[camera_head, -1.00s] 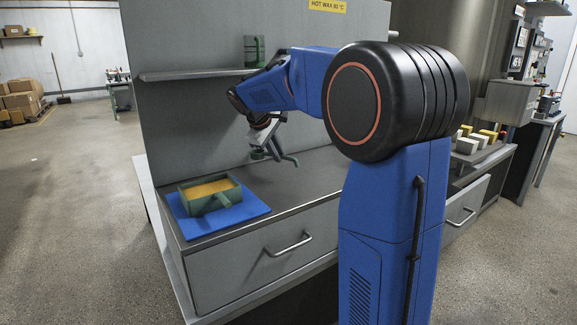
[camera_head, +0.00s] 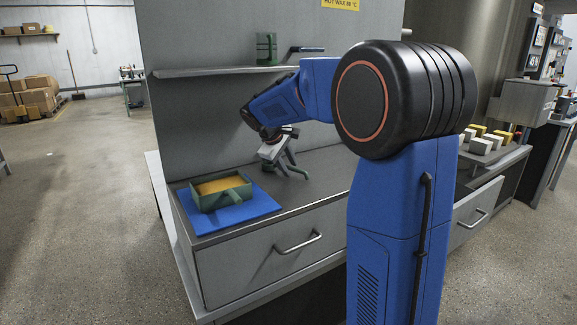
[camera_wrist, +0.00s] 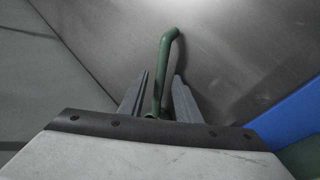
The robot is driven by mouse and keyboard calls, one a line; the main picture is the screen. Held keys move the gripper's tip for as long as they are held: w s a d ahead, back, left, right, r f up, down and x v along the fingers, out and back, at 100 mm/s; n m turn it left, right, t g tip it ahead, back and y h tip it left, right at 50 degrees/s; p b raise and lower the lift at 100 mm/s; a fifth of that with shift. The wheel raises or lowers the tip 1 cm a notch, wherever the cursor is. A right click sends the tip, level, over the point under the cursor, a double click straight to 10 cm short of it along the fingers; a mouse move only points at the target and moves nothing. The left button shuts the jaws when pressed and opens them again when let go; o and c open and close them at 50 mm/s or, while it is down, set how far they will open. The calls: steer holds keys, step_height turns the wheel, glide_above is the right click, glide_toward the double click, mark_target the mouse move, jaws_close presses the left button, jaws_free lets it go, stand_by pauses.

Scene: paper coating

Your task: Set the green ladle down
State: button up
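The green ladle (camera_wrist: 164,52) shows in the wrist view as a thin green rod with a bent end, low at the grey bench top. Its other end is hidden behind my gripper's body. My gripper (camera_wrist: 160,76) has one finger on each side of the rod, with a narrow gap on both sides, so it looks open around it. In the head view my gripper (camera_head: 286,168) points down close to the bench top (camera_head: 318,190), right of the tray; the ladle there is small and hard to make out.
A green tray (camera_head: 207,201) of orange-yellow wax sits on a blue mat (camera_head: 240,215) at the bench's left. A shelf (camera_head: 200,72) above holds a green holder (camera_head: 266,48) and a dark rod. Pale and yellow blocks (camera_head: 480,145) stand farther right.

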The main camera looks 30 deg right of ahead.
steer(key=shift+r, duration=0.15)
steer(key=v, duration=1.2)
steer(key=s+a+f+m+y, duration=0.1)
steer(key=s+a+f, duration=0.3)
steer(key=s, duration=0.8)
steer(key=s+a+f+m+t+y, duration=0.1)
steer(key=s+a+f+m+y, duration=0.1)
steer(key=s+f, duration=0.6)
steer(key=s+a+f+m+t+y, duration=0.1)
steer(key=s+a+f+y, duration=0.2)
steer(key=s, duration=1.3)
step_height(320, 180, down, 4)
steer(key=a, duration=0.2)
steer(key=shift+s+a+m, duration=0.25)
steer(key=shift+a+m, duration=0.05)
steer(key=shift+m, duration=0.1)
steer(key=shift+d, duration=0.1)
